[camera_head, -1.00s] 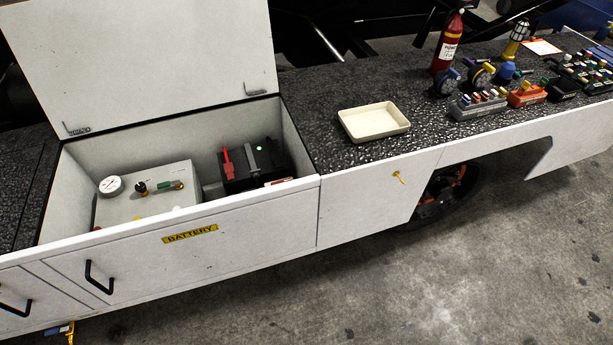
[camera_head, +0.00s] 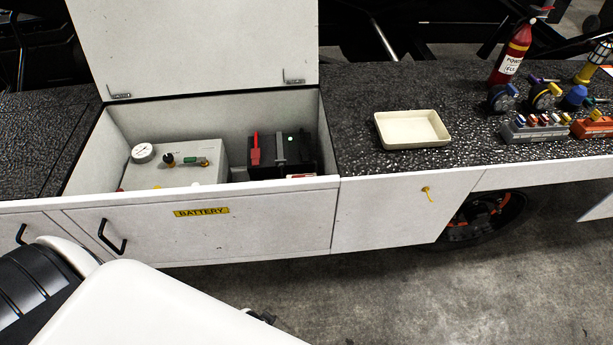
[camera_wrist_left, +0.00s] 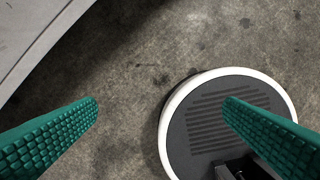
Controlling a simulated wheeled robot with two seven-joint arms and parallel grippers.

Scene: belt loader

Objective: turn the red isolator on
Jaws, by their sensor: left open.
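A red upright part (camera_head: 255,150), which looks like the red isolator, stands at the left front of a black battery unit (camera_head: 308,155) inside the open white compartment (camera_head: 215,122) in the head view. Its exact switch position is too small to tell. My left arm crosses the lower left of the head view, outside and in front of the compartment. My left gripper (camera_wrist_left: 161,104) shows in the left wrist view with two green ridged fingers wide apart and nothing between them. It points at the floor, away from the isolator. My right gripper is not in view.
The raised lid (camera_head: 195,45) stands behind the compartment. A pale box with a gauge (camera_head: 143,152) and small knobs sits left of the battery. A cream tray (camera_head: 412,130) lies on the dark deck. A fire extinguisher (camera_head: 511,55) and several coloured connectors stand at right.

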